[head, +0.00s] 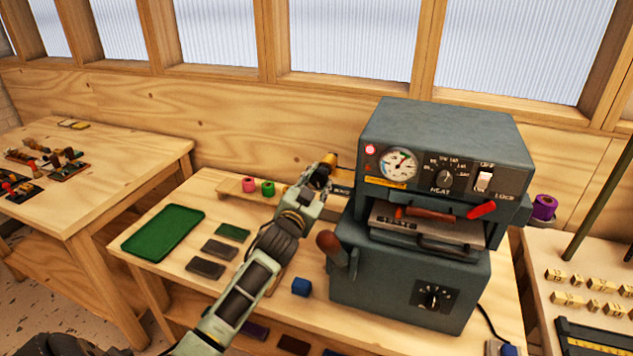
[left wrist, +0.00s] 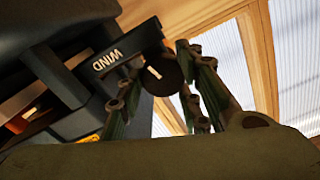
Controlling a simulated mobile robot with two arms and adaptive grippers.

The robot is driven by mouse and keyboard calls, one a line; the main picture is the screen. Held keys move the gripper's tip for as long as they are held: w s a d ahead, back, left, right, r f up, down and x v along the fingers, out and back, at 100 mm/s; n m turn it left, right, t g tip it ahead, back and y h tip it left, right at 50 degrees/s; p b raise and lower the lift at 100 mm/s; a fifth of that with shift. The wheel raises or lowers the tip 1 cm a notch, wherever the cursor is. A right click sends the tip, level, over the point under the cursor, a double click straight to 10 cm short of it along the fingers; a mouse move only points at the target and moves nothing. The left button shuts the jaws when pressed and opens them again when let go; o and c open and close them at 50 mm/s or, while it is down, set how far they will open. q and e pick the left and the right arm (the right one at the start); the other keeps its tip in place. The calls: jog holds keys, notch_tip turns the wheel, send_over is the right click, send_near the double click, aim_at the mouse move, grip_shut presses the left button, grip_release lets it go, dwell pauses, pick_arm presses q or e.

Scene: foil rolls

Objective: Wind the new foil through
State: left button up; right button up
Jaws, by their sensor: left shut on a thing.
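The grey foil press (head: 420,190) stands on the wooden bench, with a dial, a heat knob and a red-handled lever on its front. My left gripper (head: 326,170) is at the upper left side of the press, shut on a dark round winding knob. The knob (left wrist: 162,74) shows between the fingers in the left wrist view, beside a dark bracket (left wrist: 115,55) lettered WIND. A gold-orange roll (head: 344,173) shows just behind the gripper, partly hidden. A purple roll (head: 544,206) is at the right side of the press. My right gripper is not in view.
A pink roll (head: 248,185) and a green roll (head: 267,188) stand on a small wooden rack. A green tray (head: 163,232), several dark flat pieces and a blue block (head: 301,287) lie on the bench. Lettered wooden blocks (head: 585,283) lie on the right table.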

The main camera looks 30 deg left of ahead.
pick_arm(q)
jog(key=m, duration=0.4)
jog(key=shift+d+f, duration=0.1)
jog(key=shift+f, duration=0.1)
jog(key=shift+f+m, duration=0.1)
jog(key=shift+m, duration=0.5)
jog(key=shift+f, duration=0.15)
jog(key=o, duration=1)
jog(key=shift+o, duration=0.2)
jog(key=shift+r, duration=0.2)
jog(key=v, duration=1.2)
jog(key=shift+f, duration=0.1)
